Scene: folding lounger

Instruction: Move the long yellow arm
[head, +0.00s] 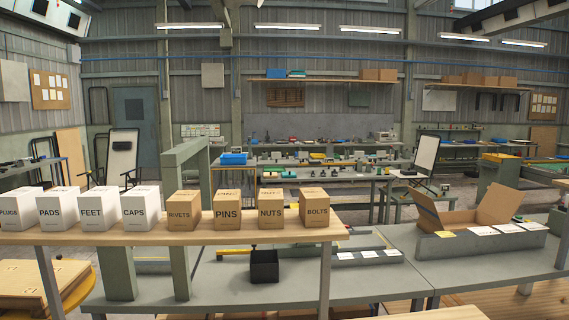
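A low, long yellow piece (234,252) lies on the grey workbench (215,284), behind the wooden shelf; the shelf and its boxes hide part of it. I cannot tell whether it is the long yellow arm. Another yellow strip (541,160) shows far off at the right edge. Loungers with pale panels stand at the back, one at left (122,155) and one at right (425,153). Neither of my grippers shows in the head view.
The wooden shelf (230,235) crosses the near left, bearing white boxes (140,207) and brown boxes (271,208). A black bin (264,267) sits below it. An open cardboard box (465,212) stands at right. The bench's right front (480,273) is clear.

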